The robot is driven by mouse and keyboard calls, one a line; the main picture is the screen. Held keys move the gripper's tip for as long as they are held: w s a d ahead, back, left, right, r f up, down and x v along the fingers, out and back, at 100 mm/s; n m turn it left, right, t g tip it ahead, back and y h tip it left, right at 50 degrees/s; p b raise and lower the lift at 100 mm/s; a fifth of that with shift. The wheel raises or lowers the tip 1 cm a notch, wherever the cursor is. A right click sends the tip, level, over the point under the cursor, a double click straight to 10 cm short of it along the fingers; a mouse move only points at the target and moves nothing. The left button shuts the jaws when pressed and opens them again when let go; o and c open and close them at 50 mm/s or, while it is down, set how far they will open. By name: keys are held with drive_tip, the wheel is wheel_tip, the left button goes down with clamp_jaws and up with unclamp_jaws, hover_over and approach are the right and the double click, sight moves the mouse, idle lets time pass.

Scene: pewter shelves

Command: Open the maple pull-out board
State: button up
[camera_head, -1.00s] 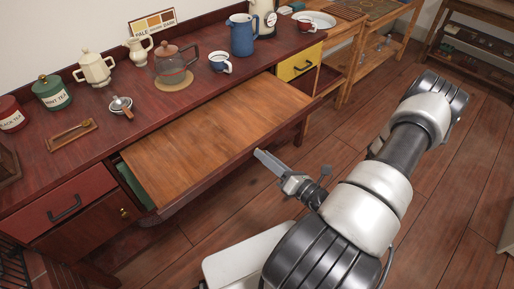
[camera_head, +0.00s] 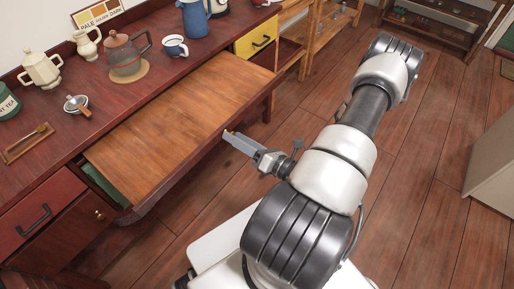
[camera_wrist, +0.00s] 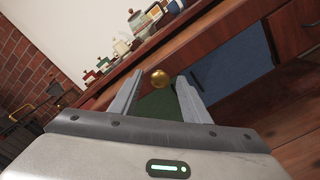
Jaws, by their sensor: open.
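The maple pull-out board (camera_head: 180,115) is a flat brown wooden surface, drawn well out from under the dark red counter in the head view. My gripper (camera_head: 226,135) is at the middle of the board's front edge, with the arm coming from the lower right. In the wrist view, my gripper (camera_wrist: 158,82) is open, and a round brass knob (camera_wrist: 160,78) shows between its fingertips. The fingers stand apart on either side of the knob, and I cannot tell whether either touches it. The knob is hardly visible in the head view.
The counter (camera_head: 105,95) holds a glass teapot (camera_head: 125,55), a blue jug (camera_head: 195,18) and a cup (camera_head: 174,47). A red drawer (camera_head: 38,215) is at left, a yellow drawer (camera_head: 256,38) at right. Open floor (camera_head: 430,150) lies to the right of my arm.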

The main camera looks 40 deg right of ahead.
drive_tip(key=v, duration=1.6)
drive_tip(key=shift+s, duration=0.4)
